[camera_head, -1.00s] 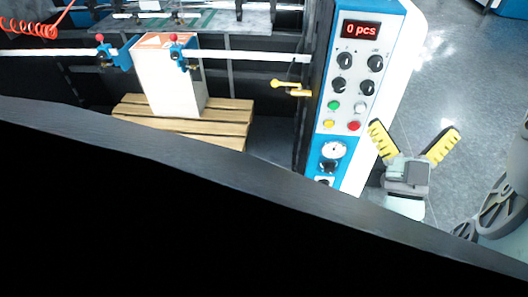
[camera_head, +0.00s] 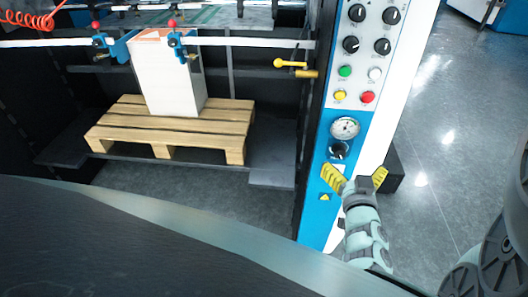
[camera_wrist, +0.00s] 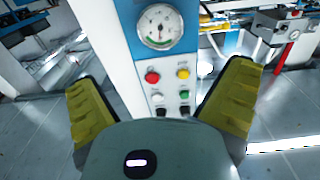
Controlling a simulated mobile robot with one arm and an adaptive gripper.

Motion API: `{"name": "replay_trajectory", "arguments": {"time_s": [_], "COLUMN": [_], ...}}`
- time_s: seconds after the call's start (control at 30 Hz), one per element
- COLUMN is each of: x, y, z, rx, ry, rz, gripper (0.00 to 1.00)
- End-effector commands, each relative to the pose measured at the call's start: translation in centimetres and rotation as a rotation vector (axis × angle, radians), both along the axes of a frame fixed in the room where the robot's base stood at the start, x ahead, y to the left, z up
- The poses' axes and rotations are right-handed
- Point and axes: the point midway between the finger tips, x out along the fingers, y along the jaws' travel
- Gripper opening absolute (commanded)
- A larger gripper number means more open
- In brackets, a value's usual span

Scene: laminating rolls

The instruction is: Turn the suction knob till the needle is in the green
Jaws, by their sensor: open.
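The suction knob (camera_head: 339,150) is a black round knob just below the round gauge (camera_head: 345,128) on the blue lower part of the machine's control panel. My gripper (camera_head: 356,178) is open and empty, its yellow-padded fingers spread a little below and right of the knob, apart from it. In the wrist view the gauge (camera_wrist: 160,27) shows upside down between and beyond the fingers, with a green arc on its dial. I cannot tell clearly where its needle stands. The knob does not show in the wrist view.
Red (camera_head: 367,97), yellow, green and white buttons and several black knobs sit above the gauge. A yellow-handled lever (camera_head: 290,64) sticks out left of the panel. A wooden pallet (camera_head: 130,138) holds a white stack (camera_head: 172,90). Open floor lies right of the panel.

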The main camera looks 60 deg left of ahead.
Motion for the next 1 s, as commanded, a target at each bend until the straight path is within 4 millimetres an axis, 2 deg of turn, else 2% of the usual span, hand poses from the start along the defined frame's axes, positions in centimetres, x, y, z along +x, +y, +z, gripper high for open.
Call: {"name": "replay_trajectory", "arguments": {"time_s": [0.13, 0.33, 1.0], "x": [1.6, 2.8, 3.1], "y": [2.1, 3.4, 3.7], "z": [0.0, -0.1, 0.0], "rx": [0.005, 0.001, 0.000], "ry": [-0.005, -0.001, -0.001], "rz": [0.005, 0.003, 0.001], "gripper": [1.00, 1.00, 1.00]}}
